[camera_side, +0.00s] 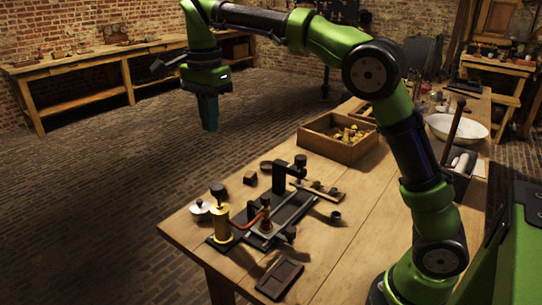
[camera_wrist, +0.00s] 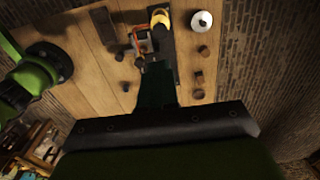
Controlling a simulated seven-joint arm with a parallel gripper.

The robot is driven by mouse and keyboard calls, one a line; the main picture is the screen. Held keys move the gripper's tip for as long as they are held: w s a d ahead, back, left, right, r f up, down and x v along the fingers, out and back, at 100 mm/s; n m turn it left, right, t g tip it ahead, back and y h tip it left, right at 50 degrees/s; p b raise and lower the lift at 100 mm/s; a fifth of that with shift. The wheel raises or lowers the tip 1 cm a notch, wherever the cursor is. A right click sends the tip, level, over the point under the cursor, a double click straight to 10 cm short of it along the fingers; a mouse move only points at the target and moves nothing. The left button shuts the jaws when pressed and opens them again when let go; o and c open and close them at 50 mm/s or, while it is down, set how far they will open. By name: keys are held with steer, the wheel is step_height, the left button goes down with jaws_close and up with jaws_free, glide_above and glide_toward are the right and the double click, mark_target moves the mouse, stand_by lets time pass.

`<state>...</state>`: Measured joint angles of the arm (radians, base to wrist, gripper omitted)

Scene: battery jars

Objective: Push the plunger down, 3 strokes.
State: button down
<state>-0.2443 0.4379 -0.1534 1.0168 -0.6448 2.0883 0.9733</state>
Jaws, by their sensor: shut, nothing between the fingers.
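The brass cylinder also shows at the top of the wrist view (camera_wrist: 160,18). My gripper (camera_side: 210,127) is shut and empty, pointing down. In the side view it hangs high above the table's back left edge, well clear of the knob. In the wrist view the fingers (camera_wrist: 157,84) show as a dark green shape below the apparatus.
A red-orange pipe (camera_side: 248,222) joins the cylinder to a dark plate with a black upright post (camera_side: 281,176). A white lidded pot (camera_side: 200,208) stands close left of the cylinder. A wooden crate (camera_side: 338,136) of brass parts is behind. A dark tray (camera_side: 280,278) lies in front.

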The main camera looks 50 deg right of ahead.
mark_target(217, 187)
step_height(217, 187, down, 14)
steer(key=shift+f, duration=0.1)
stand_by(0.5)
steer(key=shift+f, duration=1.3)
step_height(217, 187, up, 14)
steer(key=shift+r, duration=0.25)
steer(key=shift+r, duration=0.1)
